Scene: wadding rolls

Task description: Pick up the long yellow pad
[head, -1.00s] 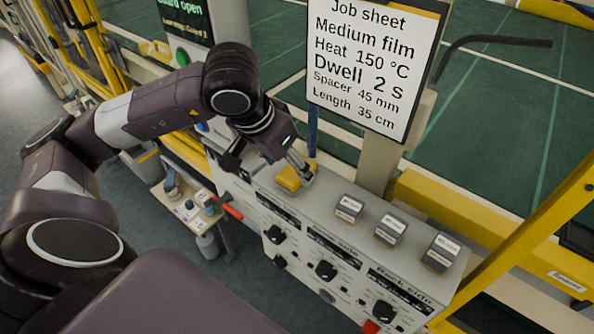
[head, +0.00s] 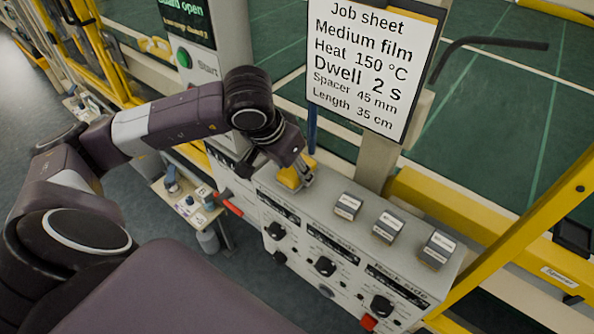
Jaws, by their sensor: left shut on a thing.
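The yellow pad (head: 289,179) is at the left end of the grey control box's top (head: 322,198). My left gripper (head: 302,176) comes down on it from the upper left and is shut on it, with the fingers at its right side. The fingers hide part of the pad. I cannot tell whether the pad still touches the box top. My right gripper is not in view.
Several grey blocks with white labels, such as the near one (head: 347,206), stand on the box to the right. A job sheet sign (head: 368,65) rises behind it. Knobs line the front panel. A small side table (head: 190,205) stands at the left.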

